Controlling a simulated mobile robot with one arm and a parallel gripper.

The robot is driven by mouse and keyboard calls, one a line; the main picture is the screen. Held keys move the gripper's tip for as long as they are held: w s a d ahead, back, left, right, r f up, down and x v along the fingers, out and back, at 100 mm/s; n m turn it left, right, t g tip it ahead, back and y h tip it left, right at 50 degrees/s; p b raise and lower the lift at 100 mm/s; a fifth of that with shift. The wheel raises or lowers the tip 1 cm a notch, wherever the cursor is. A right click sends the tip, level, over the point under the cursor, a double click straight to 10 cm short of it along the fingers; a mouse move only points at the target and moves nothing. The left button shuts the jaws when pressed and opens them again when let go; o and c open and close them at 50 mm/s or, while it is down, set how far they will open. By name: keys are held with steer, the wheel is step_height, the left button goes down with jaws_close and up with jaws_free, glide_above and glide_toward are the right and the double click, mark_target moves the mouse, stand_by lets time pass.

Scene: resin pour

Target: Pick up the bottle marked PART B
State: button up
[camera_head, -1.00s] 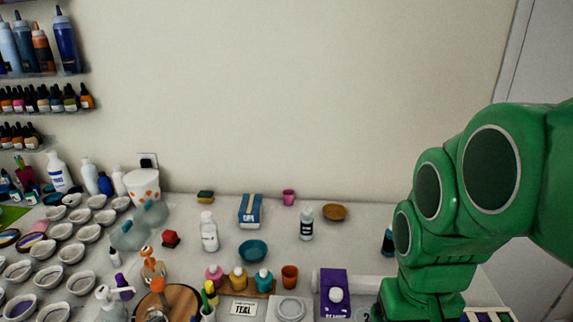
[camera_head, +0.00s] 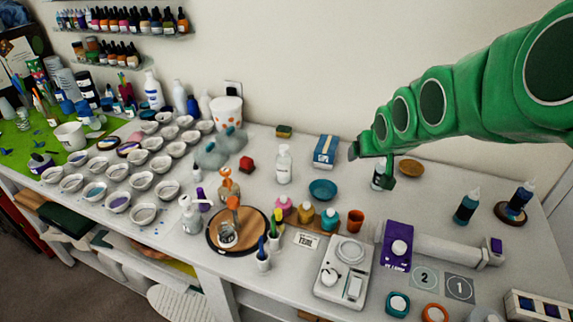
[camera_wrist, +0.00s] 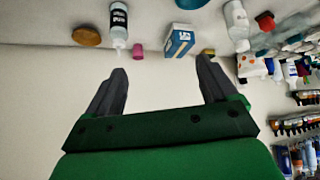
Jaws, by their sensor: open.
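A bottle with a dark label (camera_wrist: 118,20) stands beyond my left fingertip in the wrist view. In the head view this bottle (camera_head: 378,178) is partly hidden behind my gripper. A white bottle (camera_head: 283,164) stands further left, and it also shows in the wrist view (camera_wrist: 237,24). I cannot read PART B on either label. My gripper (camera_head: 370,167) is open above the back of the bench. In the wrist view its fingers (camera_wrist: 162,66) are spread with nothing between them.
A wooden dish (camera_head: 412,168) lies right of the dark-labelled bottle, and a blue box (camera_head: 326,151) stands to its left. A teal bowl (camera_head: 322,190), small coloured bottles and an orange cup (camera_head: 356,221) stand in front. A scale (camera_head: 343,270) is at the bench's front.

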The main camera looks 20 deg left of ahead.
steer(key=w+a+n+t+y, duration=0.1)
steer(key=w+a+y, duration=0.15)
steer(key=a, duration=0.35)
steer(key=w+a+n+t+y, duration=0.1)
steer(key=w+a, duration=0.3)
steer(key=a, duration=0.3)
steer(key=n+t+y, duration=0.1)
steer(key=n+y, duration=0.1)
steer(key=y, duration=0.2)
glide_above(287, 164)
steer(key=w+a, duration=0.1)
step_height(287, 164, down, 9)
steer(key=shift+r, duration=0.15)
steer(key=shift+f, duration=3.75)
steer(key=shift+w+a+f, duration=0.2)
steer(key=shift+w+f, duration=0.05)
steer(key=shift+x, duration=1.2)
steer(key=c, duration=1.2)
steer(key=shift+o, duration=0.2)
steer(key=shift+r, duration=0.15)
